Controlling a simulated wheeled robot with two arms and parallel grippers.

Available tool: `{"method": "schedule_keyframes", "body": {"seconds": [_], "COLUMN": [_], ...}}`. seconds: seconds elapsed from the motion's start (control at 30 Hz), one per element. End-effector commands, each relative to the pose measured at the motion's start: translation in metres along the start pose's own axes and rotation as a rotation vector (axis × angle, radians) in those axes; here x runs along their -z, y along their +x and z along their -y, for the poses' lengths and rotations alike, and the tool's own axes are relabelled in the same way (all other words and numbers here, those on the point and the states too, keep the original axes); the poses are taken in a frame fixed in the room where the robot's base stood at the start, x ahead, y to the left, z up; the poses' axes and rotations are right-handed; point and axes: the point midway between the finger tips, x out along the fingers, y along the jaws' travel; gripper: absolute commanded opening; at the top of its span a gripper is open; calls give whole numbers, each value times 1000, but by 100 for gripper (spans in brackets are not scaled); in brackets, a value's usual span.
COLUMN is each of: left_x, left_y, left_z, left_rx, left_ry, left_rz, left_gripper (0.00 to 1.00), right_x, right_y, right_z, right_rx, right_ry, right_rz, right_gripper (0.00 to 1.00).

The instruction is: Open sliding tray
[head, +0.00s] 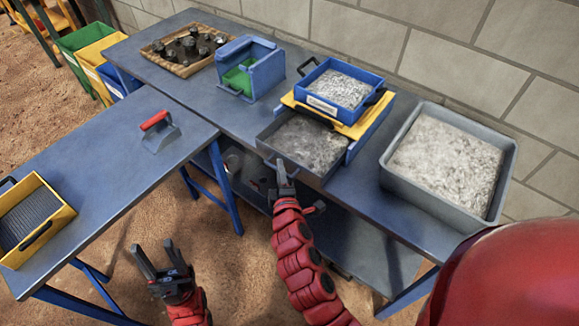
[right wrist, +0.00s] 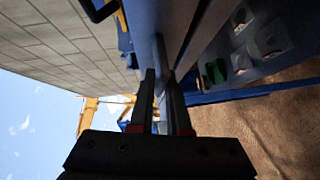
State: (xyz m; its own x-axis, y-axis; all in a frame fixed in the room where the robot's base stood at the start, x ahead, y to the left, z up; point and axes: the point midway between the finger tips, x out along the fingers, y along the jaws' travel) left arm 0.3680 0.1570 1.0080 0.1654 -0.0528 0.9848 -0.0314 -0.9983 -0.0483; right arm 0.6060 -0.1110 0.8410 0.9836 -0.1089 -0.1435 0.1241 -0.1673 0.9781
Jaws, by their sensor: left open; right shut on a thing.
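The sliding tray (head: 300,143) is a grey tray with grey crushed material. It sticks out of the front of the blue and yellow stand (head: 352,130) on the back table. My right gripper (head: 282,170) is at the front edge of the tray, shut on its handle. In the right wrist view the fingers (right wrist: 161,82) close around a dark bar, the handle (right wrist: 159,48). My left gripper (head: 158,262) is open and empty, low over the floor in front of the tables. The handle is mostly hidden by the right gripper in the head view.
A blue bin of gravel (head: 340,88) sits on top of the stand. A large grey bin (head: 388,180) is to its right. A blue box with green inside (head: 263,72) and a wooden tray of dark rocks (head: 150,57) are to the left. A red-handled scoop (head: 160,134) lies on the front-left table.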

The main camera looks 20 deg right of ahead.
Motion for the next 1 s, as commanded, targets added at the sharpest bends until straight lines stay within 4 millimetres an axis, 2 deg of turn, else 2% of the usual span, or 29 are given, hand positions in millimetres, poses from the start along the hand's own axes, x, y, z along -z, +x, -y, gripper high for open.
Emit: {"method": "schedule_keyframes", "body": {"seconds": [0.3, 0.33, 0.4, 0.77, 0.87, 1.0], "left_x": [0, 0, 0, 0, -1, -2], "left_y": [0, 0, 0, -2, -6, -14], "left_z": [0, 0, 0, 0, 0, -1], "left_rx": [0, 0, 0, 0, 0, 0], "left_ry": [0, 0, 0, 0, 0, 0], "left_rz": [0, 0, 0, 0, 0, 0], "left_gripper": [52, 52, 52, 52, 52, 52], "right_x": [0, 0, 0, 0, 1, 2], "right_y": [-2, -2, -2, -6, -18, -47], "right_z": [0, 0, 0, 1, 3, 5], "right_rx": [1, 1, 1, 1, 1, 3], "right_ry": [-1, -1, -2, -2, -3, -3], "right_rz": [3, 3, 3, 1, -2, -4], "right_gripper": [0, 18, 27, 27, 27, 27]}}
